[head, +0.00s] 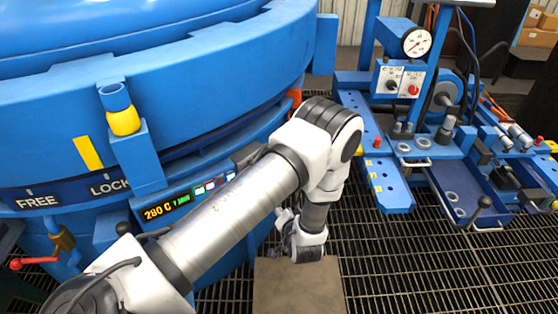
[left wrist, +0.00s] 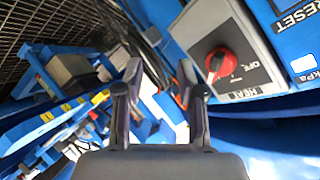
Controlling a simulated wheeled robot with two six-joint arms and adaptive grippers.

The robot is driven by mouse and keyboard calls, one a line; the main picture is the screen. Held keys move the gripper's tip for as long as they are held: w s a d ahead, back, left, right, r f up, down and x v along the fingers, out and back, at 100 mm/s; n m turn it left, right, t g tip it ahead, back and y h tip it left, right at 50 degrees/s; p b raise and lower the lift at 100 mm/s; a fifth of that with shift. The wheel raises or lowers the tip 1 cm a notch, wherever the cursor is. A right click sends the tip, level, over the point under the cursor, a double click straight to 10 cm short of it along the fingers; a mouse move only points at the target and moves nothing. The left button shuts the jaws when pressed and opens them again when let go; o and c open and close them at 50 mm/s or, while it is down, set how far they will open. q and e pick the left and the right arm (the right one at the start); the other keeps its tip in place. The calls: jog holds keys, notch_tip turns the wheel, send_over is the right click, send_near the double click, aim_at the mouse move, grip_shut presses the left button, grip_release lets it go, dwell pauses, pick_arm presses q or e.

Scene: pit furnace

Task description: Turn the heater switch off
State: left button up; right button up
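The heater switch is a red rotary knob (left wrist: 221,64) on a grey plate (left wrist: 262,82) marked HEAT and OFF, at the upper right in the left wrist view. I cannot tell for sure which mark its pointer is at. In the head view the switch is not visible; my arm covers part of that furnace side. My left gripper (left wrist: 160,67) is open and empty, its two fingers apart, with the knob to the right of the right finger and not between them. In the head view the left gripper (head: 284,238) hangs low beside the furnace. My right gripper is not in view.
The large blue furnace (head: 200,85) fills the left, with FREE and LOCK marks and a display (head: 166,207) reading 280 C. A blue bench (head: 390,185) with a gauge (head: 417,42) and two knobs stands at right. Open grating floor lies between.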

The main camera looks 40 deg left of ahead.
pick_arm(q)
jog(key=w+a+r+n+g+y+b, duration=0.3)
jog(key=a+r+n+g+y+b, duration=0.1)
jog(key=a+n+g+y+b, duration=0.1)
jog(key=a+g+y+b, duration=0.1)
jog(key=a+y, duration=0.1)
jog(key=a, duration=0.1)
jog(key=shift+a+n+g+y, duration=0.3)
jog(key=shift+a+n, duration=0.05)
jog(key=shift+n, duration=0.05)
grip_shut()
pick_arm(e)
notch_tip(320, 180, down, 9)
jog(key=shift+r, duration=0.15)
